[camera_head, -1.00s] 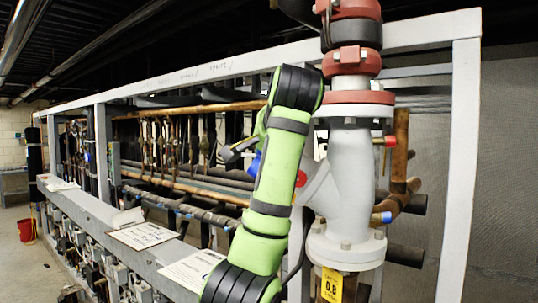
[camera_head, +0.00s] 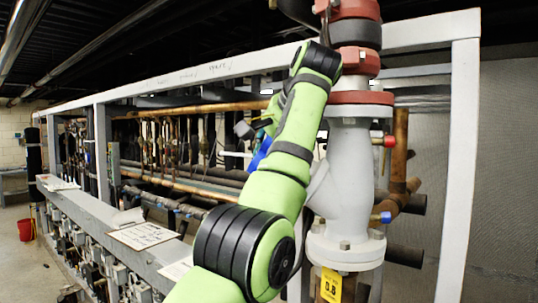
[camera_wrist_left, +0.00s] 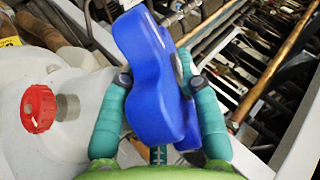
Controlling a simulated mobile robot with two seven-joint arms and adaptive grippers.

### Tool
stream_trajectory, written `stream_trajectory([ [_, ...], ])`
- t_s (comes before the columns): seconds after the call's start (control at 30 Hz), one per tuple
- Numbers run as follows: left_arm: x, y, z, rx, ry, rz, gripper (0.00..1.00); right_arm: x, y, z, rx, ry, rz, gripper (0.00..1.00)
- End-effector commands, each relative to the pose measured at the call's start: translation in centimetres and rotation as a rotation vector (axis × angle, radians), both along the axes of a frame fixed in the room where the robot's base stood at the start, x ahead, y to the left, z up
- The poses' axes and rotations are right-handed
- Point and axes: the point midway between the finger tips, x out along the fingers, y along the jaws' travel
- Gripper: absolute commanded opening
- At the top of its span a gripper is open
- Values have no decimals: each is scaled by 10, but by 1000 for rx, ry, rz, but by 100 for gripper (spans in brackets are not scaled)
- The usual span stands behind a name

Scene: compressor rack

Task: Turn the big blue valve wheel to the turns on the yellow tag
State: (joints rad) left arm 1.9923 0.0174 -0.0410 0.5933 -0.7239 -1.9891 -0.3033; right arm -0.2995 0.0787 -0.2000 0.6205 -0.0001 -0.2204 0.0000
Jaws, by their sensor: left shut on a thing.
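The big blue valve wheel (camera_head: 261,153) shows in part behind my left arm in the head view. In the left wrist view the wheel (camera_wrist_left: 150,75) fills the middle, seen close up with lobed edges. My left gripper (camera_wrist_left: 160,83) has its two teal fingers on either side of the wheel and is shut on it. My right gripper is in neither view.
The grey valve body (camera_head: 350,185) stands right of my arm. A red knob (camera_wrist_left: 39,109) on a grey body is left of the gripper in the wrist view. Copper pipes (camera_head: 400,150) and the white frame post (camera_head: 460,170) stand at the right.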

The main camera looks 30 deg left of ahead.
Motion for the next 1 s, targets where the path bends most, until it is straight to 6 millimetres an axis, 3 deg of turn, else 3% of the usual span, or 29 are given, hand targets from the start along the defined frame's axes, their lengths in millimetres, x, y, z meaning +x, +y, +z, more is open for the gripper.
stream_trajectory([
  [0.8, 0, 0, -4, -20, 36, 23, 0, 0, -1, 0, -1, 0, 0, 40],
  [0.83, 0, 0, -4, -20, 35, 22, 45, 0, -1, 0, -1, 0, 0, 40],
  [0.87, 0, 0, -4, -20, 35, 22, 57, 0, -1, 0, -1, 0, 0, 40],
  [1.0, 0, 0, -3, -17, 33, 22, 57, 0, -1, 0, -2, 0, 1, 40],
])
